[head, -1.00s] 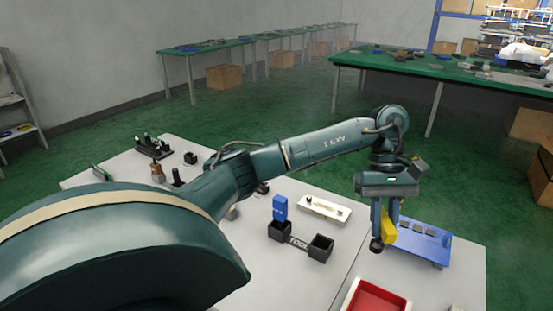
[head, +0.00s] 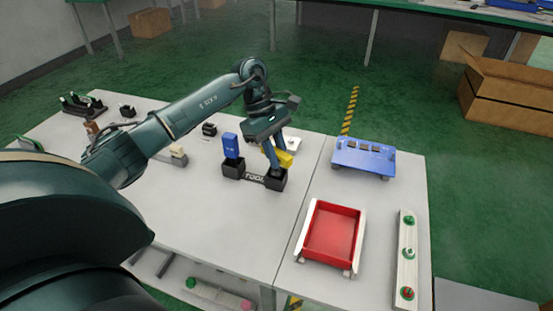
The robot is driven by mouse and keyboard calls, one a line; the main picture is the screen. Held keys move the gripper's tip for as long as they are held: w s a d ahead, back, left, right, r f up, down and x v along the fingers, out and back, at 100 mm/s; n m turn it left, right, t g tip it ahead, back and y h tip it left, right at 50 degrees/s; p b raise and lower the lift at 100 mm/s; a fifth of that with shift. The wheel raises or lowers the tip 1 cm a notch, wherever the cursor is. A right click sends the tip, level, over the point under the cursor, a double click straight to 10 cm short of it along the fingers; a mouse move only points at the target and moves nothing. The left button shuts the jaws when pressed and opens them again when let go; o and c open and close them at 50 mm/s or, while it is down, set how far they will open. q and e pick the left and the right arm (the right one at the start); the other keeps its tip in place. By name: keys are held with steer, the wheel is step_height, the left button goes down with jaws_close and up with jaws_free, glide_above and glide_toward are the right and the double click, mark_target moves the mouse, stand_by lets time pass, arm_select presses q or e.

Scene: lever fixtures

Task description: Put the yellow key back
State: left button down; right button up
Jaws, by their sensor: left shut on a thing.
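In the head view my left gripper (head: 272,163) is shut on the yellow key (head: 284,158). It holds the key close above the right-hand socket of the black holder marked TOOL (head: 255,179). I cannot tell whether the key touches the socket, as the fingers cover part of it. A blue key (head: 230,146) stands upright in the holder's left-hand socket. My right gripper is not in view.
A red tray (head: 334,206) and a white strip with green and red knobs (head: 407,252) are on the right table section. A blue fixture (head: 364,157) stands behind the tray. A white fixture (head: 293,143) is behind my gripper. Black fixtures (head: 80,106) stand at far left.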

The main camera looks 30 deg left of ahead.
arm_select(q)
step_height(320, 180, down, 2)
steer(key=shift+f, duration=0.1)
steer(key=shift+f, duration=0.25)
steer(key=c, duration=1.3)
jaws_free()
steer(key=shift+r, duration=0.1)
steer(key=shift+r, duration=0.2)
steer(key=b+v, duration=0.1)
steer(key=v, duration=1.1)
